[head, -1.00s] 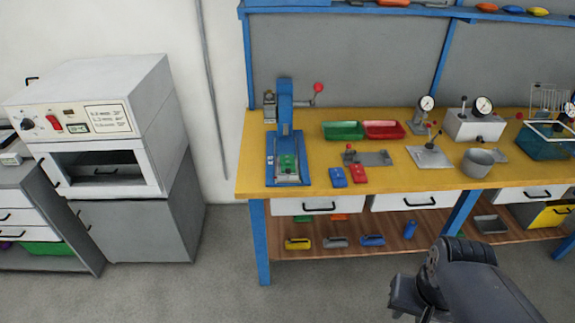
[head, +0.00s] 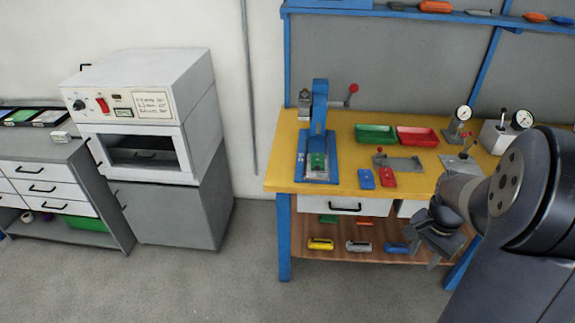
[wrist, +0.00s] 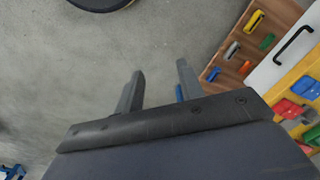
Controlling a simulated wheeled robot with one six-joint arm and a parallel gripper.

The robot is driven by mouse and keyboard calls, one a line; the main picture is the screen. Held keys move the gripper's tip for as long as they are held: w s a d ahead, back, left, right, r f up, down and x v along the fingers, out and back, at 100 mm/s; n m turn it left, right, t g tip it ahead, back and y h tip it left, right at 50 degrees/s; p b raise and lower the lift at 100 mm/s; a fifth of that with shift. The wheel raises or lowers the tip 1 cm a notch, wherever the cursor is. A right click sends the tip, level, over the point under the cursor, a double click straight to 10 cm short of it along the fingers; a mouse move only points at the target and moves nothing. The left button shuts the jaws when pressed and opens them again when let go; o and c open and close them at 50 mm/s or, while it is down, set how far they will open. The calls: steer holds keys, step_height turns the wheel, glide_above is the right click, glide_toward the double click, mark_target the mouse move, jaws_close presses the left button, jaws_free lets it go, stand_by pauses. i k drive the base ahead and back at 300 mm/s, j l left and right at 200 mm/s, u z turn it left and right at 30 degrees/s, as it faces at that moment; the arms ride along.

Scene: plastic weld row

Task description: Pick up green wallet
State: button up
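A small flat green piece (head: 317,161), which looks like the green wallet, lies on the bed of the blue press at the left end of the yellow bench. Another small green item (head: 328,219) lies on the lower shelf, and it shows in the wrist view (wrist: 267,41) too. I cannot tell for sure which is the wallet. My gripper (head: 437,250) is in front of the bench's lower shelf, to the right of both green pieces and apart from them. In the wrist view its two fingers (wrist: 160,82) stand apart with nothing between them.
A blue piece (head: 366,179) and a red piece (head: 388,178) lie near the bench's front edge. Green (head: 375,134) and red (head: 417,137) trays stand behind. The lower shelf (head: 300,252) holds several coloured items. A white oven (head: 140,115) stands left. Floor before the bench is clear.

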mark_target(316, 159)
steer(key=i+l+u, duration=0.1)
steer(key=i+u, duration=0.15)
steer(key=u, duration=0.15)
steer(key=i+l+u, duration=0.25)
steer(key=u, duration=0.15)
steer(key=i+l+u, duration=0.2)
steer(key=u, duration=0.2)
steer(key=i+l+u, duration=0.15)
steer(key=l+u, duration=0.3)
steer(key=i+l, duration=0.15)
steer(key=l, duration=0.2)
steer(key=i+l, duration=0.1)
steer(key=l, duration=0.25)
steer(key=i+l, duration=0.15)
steer(key=l, duration=0.2)
steer(key=u, duration=0.05)
